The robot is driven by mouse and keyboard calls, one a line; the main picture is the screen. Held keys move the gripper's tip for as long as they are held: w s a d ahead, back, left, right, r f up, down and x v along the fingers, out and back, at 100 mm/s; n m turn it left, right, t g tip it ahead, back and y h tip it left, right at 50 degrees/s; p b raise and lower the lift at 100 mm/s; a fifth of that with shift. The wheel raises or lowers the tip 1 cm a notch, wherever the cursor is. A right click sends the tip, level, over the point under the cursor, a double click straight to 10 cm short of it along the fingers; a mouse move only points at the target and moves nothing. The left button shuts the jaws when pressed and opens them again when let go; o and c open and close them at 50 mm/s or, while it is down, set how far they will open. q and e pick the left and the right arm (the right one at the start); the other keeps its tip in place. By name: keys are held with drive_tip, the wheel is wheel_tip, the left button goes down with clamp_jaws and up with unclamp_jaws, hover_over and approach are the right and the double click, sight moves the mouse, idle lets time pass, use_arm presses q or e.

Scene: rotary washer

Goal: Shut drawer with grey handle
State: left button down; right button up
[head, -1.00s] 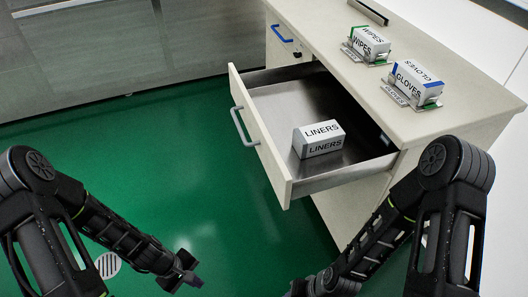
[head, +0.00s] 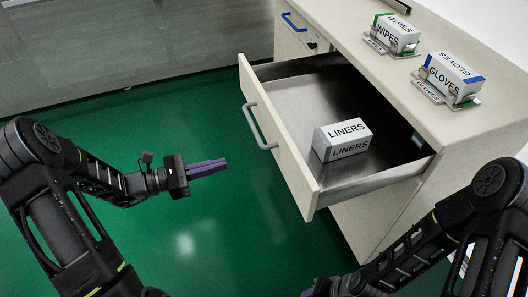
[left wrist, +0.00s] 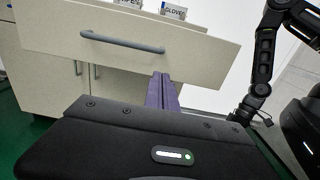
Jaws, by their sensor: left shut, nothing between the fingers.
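The open drawer (head: 285,160) with the grey handle (head: 259,126) juts out from the cream cabinet, and a white LINERS box (head: 342,141) lies inside it. My left gripper (head: 222,166) is shut and empty, left of the drawer front, pointing towards it with a gap between. In the left wrist view, the drawer front (left wrist: 200,58) and its grey handle (left wrist: 122,42) lie ahead of the purple fingers (left wrist: 162,80), with the handle up and left of them. My right gripper (head: 318,288) is only partly visible at the bottom edge, and its jaws are unclear.
A smaller closed drawer with a blue handle (head: 294,22) is farther back on the cabinet. A WIPES box (head: 397,32) and a GLOVES box (head: 452,76) stand in holders on the countertop. The green floor (head: 200,235) in front is clear.

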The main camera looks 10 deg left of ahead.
sight(278, 150)
use_arm(q)
drive_tip(key=shift+d, duration=0.1)
